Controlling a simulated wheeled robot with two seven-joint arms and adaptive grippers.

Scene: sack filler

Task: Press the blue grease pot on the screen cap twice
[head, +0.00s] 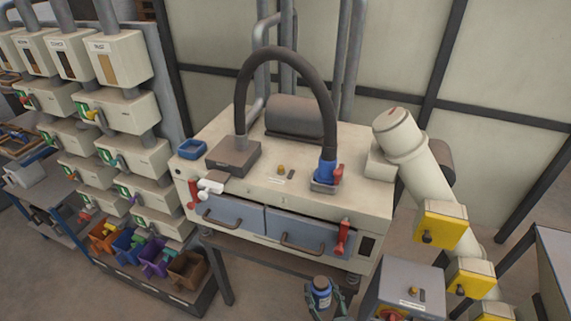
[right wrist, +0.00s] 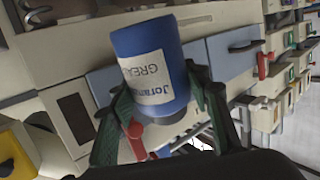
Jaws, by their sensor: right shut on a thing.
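The blue grease pot (head: 320,288) has a white label and a dark top. It is at the bottom of the head view, in front of the beige machine. My right gripper (head: 324,305) is shut around it. My left gripper is not in view.
The machine (head: 225,130) has two blue-grey drawers (head: 300,232), a red lever (head: 343,237) at right and an arched black hose (head: 285,55). Yellow boxes (head: 440,225) are on the slanted pipe. A grey control box (head: 412,285) stands right of the pot. Coloured bins (head: 152,258) are at left.

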